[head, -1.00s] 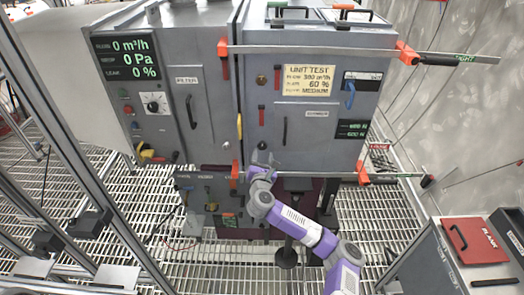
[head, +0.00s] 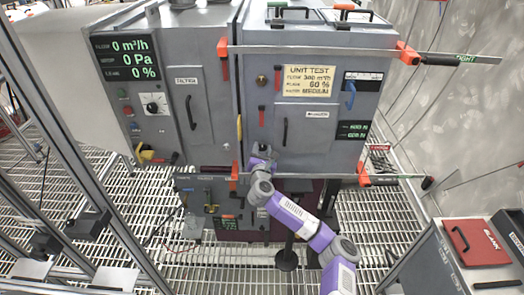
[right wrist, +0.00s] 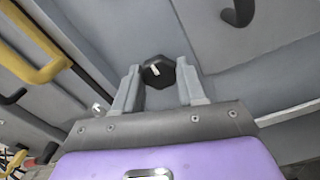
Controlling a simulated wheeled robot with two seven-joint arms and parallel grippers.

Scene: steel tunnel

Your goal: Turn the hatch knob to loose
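A dark, many-sided knob (right wrist: 157,72) with a pale pointer mark sits on the grey hatch front in the right wrist view. My right gripper (right wrist: 158,82) has its two grey fingers on either side of the knob, which fills nearly all the space between them. Whether both fingers press on it I cannot tell. In the head view my right gripper (head: 262,157) is at the lower left of the right-hand hatch (head: 325,115) and hides the knob. My left gripper is in no view.
The hatch has a black handle (head: 283,132). A yellow handle (right wrist: 42,68) is left of my fingers in the wrist view. Orange-ended bars (head: 300,50) cross the cabinet above and below. A grey box with a red plate (head: 480,240) stands at the right.

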